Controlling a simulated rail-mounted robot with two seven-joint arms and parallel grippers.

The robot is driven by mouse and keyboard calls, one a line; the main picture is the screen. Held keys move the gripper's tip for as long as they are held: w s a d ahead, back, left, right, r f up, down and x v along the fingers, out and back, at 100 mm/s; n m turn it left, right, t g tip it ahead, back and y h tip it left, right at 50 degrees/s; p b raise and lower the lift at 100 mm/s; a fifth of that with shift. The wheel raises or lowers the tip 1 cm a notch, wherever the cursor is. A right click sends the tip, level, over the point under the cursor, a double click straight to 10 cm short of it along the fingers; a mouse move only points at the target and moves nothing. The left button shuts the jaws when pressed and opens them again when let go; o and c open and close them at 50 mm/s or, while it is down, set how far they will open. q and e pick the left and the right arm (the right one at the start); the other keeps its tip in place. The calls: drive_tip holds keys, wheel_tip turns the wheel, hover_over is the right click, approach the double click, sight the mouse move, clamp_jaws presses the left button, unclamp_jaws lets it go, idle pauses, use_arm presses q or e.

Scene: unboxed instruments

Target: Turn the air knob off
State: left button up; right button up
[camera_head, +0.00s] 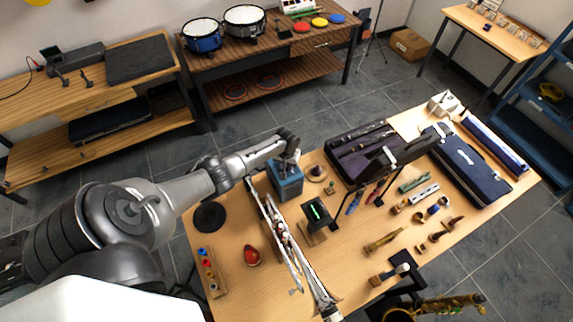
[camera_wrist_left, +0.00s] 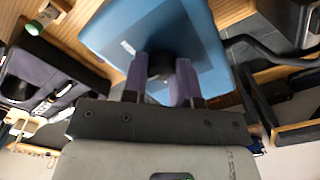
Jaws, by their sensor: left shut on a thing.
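A blue box-shaped unit (camera_head: 286,183) stands on the wooden table near its far left edge. My left gripper (camera_head: 291,160) is at the top of this unit. In the left wrist view the blue unit (camera_wrist_left: 150,28) fills the top middle, and a round black knob (camera_wrist_left: 160,64) sits on its face. The two fingers of my left gripper (camera_wrist_left: 158,82) are on either side of the knob and shut on it. Markings that would tell the knob's setting cannot be read. My right gripper is not in view.
A dark device with a green display (camera_head: 317,211) and a long silver instrument (camera_head: 283,232) lie close to the unit. A round wooden piece (camera_head: 316,172) is just right of it. An open dark case (camera_head: 357,150) lies farther right. A red egg-shaped object (camera_head: 251,256) is nearer the front.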

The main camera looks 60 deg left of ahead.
use_arm(q)
drive_tip(key=o, duration=0.9)
drive_tip(key=shift+r, duration=0.25)
drive_tip(key=shift+r+p, duration=0.55)
drive_tip(key=shift+r, duration=6.1)
